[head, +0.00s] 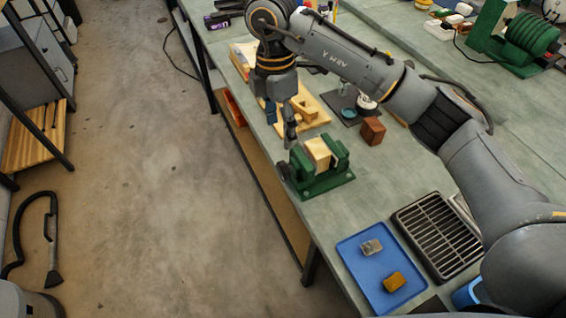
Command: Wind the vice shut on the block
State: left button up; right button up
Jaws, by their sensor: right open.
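The green vice (322,184) stands on the bench near its left edge. A pale wooden block (319,151) sits upright between its two jaws. I cannot tell whether both jaws touch the block. A dark round part, apparently the winding handle (282,171), shows at the vice's left side, over the bench edge. My right gripper (290,142) points down just behind and above the handle, beside the vice's left jaw. It is open, and nothing shows between its fingers. My left gripper is out of view.
Behind the vice are a wooden board (318,108) and a red-brown block (373,131). In front lie a blue tray (352,258) with two small items and a black rack (437,238). A green machine (515,42) stands far right. Floor left of the bench is open.

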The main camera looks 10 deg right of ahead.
aim_at(286, 169)
jog(key=f, duration=0.4)
jog(key=s+f+p, duration=0.1)
jog(key=f, duration=0.6)
jog(key=shift+s+d+f+p, duration=0.2)
jog(key=shift+f+p, duration=0.1)
jog(key=shift+f, duration=0.1)
jog(key=c, duration=1.2)
jog(key=shift+o, duration=0.2)
jog(key=shift+s+d+f+t+y+b, duration=0.15)
jog(key=shift+t+y+b, duration=0.15)
jog(key=shift+t+b, duration=0.65)
jog(key=t+b, duration=0.2)
jog(key=b, duration=0.2)
jog(key=t+y+b, duration=0.1)
jog(key=t+b, duration=0.1)
jog(key=b, duration=0.2)
jog(key=shift+s+f+t+b, duration=0.15)
jog(key=shift+s+t+b, duration=0.1)
jog(key=shift+s+b, duration=0.15)
jog(key=shift+r+y+b, duration=0.2)
jog(key=shift+y+b, duration=0.1)
jog(key=shift+b, duration=0.15)
